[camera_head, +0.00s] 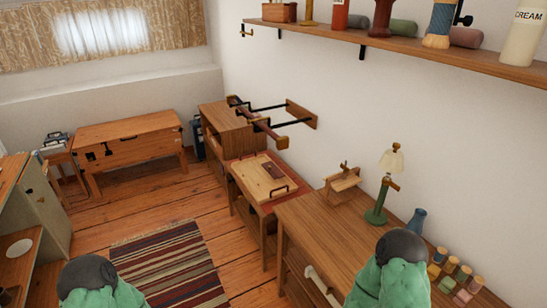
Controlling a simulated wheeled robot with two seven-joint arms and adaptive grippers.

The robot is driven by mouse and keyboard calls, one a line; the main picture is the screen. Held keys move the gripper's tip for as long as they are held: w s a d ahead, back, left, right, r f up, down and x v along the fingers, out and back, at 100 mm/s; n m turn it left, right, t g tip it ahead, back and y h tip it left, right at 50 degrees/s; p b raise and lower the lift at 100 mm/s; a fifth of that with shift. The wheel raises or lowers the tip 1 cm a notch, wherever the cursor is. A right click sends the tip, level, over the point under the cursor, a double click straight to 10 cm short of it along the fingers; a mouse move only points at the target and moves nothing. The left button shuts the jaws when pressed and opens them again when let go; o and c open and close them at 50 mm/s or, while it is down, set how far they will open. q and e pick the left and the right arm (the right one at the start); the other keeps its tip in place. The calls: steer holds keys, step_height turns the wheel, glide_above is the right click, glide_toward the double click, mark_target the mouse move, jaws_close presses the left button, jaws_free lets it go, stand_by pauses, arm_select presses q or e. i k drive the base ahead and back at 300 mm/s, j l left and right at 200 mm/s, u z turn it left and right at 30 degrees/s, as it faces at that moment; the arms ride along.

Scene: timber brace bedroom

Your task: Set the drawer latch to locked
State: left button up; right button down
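A wooden desk-like chest (140,130) with dark metal fittings (96,154) on its front stands at the back left by the window wall. A small dark fitting (29,191) shows on the cabinet at the left edge. I cannot tell which of these fittings, if any, is the drawer latch, nor its setting. A pale curved bar (322,286) is at the front edge of the near right table, partly cut by the picture's bottom. Green, dark-capped parts of my own arms show at the bottom left and bottom right. Neither of my grippers is in view.
A long table (330,236) along the right wall holds a lamp (383,190), a blue vase (416,222) and several small spools. A low table with a tray (250,182) stands beyond. A striped rug (170,262) covers the floor; bare planks lie beyond it. A shelf (400,45) hangs above.

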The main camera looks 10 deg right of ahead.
mark_target(329, 291)
steer(key=k+l+z, duration=0.15)
steer(key=k+z, duration=0.25)
steer(key=k+l+z, duration=0.35)
steer(key=j, duration=0.1)
